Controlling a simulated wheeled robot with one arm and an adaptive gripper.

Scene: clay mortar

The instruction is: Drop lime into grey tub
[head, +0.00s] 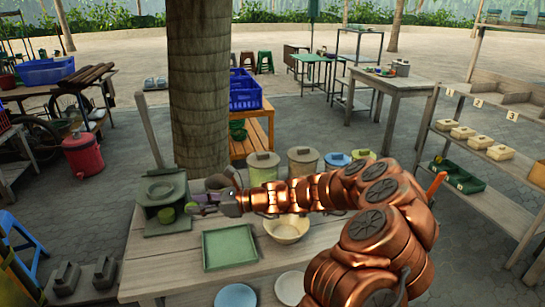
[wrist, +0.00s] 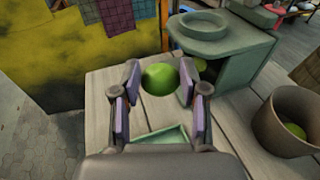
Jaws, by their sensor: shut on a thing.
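A round green lime (wrist: 159,79) sits between the purple-padded fingers of my gripper (wrist: 159,85), which is shut on it. In the head view the lime (head: 191,207) shows at the tip of my gripper (head: 196,205), above the table beside the green stand. A grey-brown tub (wrist: 277,122) stands to the right in the wrist view, with a green round thing inside. In the head view a tub (head: 228,177), apparently the same one, stands behind my gripper and is partly hidden by it.
The green stand (wrist: 225,45) with a round top is close ahead; another green thing shows in its opening. A green tray (head: 230,247), a cream bowl (head: 287,230) and plates are on the table. Lidded canisters (head: 263,168) line the back.

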